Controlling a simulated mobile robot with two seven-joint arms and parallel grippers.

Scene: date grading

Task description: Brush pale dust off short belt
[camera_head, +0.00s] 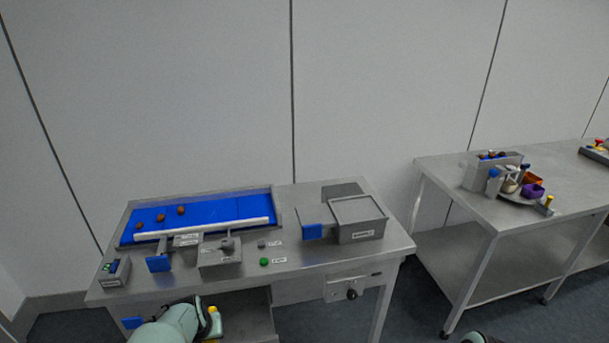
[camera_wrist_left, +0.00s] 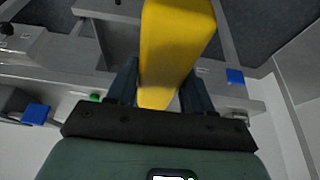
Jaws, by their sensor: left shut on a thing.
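The short blue belt (camera_head: 225,207) lies in a metal frame on the left table in the head view. Several brown dates (camera_head: 181,210) rest on its left half. A pale strip (camera_head: 200,229) runs along its front edge; I cannot make out separate dust. In the left wrist view, my left gripper (camera_wrist_left: 160,88) is shut on a yellow block-like thing (camera_wrist_left: 178,40), whose far end is cut off by the frame. In the head view, the yellow thing (camera_head: 214,318) shows beside my left arm, low at the table's front and apart from the belt. My right gripper is not in view.
A lidded metal box (camera_head: 357,219), a small metal box (camera_head: 219,258), a green button (camera_head: 264,262) and a switch box (camera_head: 115,272) stand on the left table. A second table (camera_head: 570,190) to the right holds coloured cups (camera_head: 533,190). A gap separates the tables.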

